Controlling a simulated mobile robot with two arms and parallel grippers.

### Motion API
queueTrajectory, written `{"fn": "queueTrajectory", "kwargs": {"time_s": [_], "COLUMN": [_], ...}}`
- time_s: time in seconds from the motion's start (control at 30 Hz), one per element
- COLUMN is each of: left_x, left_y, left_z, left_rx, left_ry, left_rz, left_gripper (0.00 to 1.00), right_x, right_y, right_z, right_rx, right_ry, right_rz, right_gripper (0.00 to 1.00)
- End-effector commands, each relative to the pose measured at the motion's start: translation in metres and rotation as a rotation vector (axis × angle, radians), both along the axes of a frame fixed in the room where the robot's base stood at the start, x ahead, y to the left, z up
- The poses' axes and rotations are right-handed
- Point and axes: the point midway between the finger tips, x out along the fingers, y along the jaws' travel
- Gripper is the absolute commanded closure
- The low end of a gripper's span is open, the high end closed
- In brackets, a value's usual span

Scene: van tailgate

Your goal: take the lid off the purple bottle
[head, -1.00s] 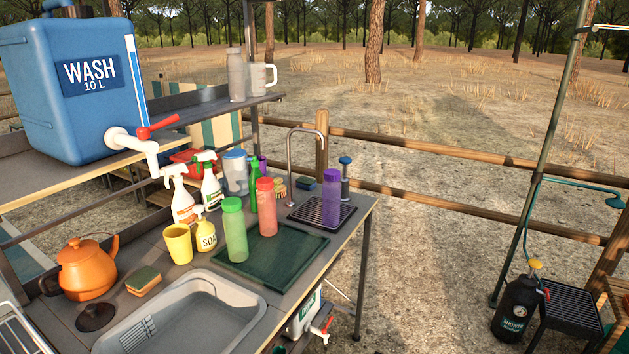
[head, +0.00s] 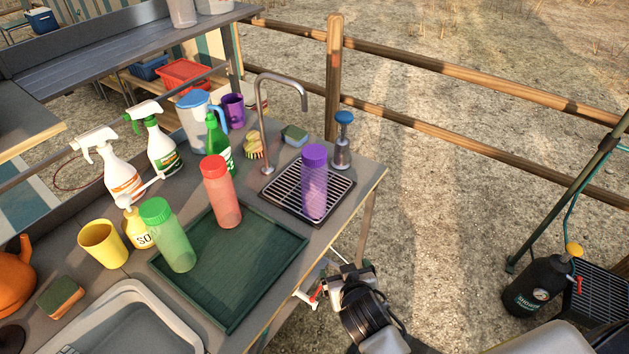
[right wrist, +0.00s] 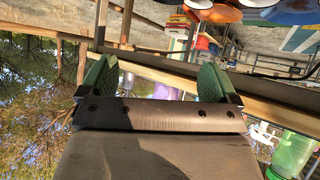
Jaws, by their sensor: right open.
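The purple bottle (head: 314,190) stands upright on the black drain grate (head: 285,196) at the counter's right end, with its purple lid (head: 314,155) on top. My right gripper (head: 347,270) is low beside the counter's front edge, below and to the right of the bottle and apart from it. In the right wrist view its two green-padded fingers (right wrist: 155,78) are spread with nothing held between them. A purple patch shows behind them there, partly hidden by the gripper. My left gripper is not in view.
A red bottle (head: 222,195) and a green bottle (head: 168,238) stand on the dark green tray (head: 245,285). A curved tap (head: 262,125) rises behind the grate, and a blue-topped pump dispenser (head: 342,140) stands near the purple bottle. Open ground lies to the right.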

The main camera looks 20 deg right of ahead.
Motion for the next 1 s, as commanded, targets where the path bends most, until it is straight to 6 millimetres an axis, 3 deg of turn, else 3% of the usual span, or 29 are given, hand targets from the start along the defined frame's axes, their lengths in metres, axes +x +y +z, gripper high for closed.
{"fn": "queueTrajectory", "kwargs": {"time_s": [0.03, 0.07, 0.2, 0.4, 0.57, 0.73, 1.0], "left_x": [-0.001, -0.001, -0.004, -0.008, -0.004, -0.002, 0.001], "left_y": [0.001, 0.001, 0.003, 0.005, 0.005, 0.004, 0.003], "left_z": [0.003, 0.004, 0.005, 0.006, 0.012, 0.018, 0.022], "left_rx": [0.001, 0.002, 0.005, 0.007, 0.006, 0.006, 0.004], "left_ry": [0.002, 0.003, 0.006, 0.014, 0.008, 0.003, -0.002], "left_rz": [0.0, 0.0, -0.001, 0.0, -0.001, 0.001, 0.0], "left_gripper": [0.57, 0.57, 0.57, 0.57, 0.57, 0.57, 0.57], "right_x": [0.002, 0.003, 0.039, 0.063, 0.084, 0.11, 0.131], "right_y": [-0.003, -0.005, 0.007, 0.023, 0.026, 0.022, 0.02], "right_z": [0.028, 0.042, 0.097, 0.154, 0.167, 0.165, 0.162], "right_rx": [0.007, 0.008, 0.021, 0.036, 0.038, 0.037, 0.039], "right_ry": [-0.044, -0.067, -0.323, -0.557, -0.606, -0.602, -0.599], "right_rz": [-0.025, -0.038, -0.043, -0.009, 0.006, 0.004, 0.004], "right_gripper": [0.09, 0.09, 0.09, 0.09, 0.09, 0.09, 0.09]}}
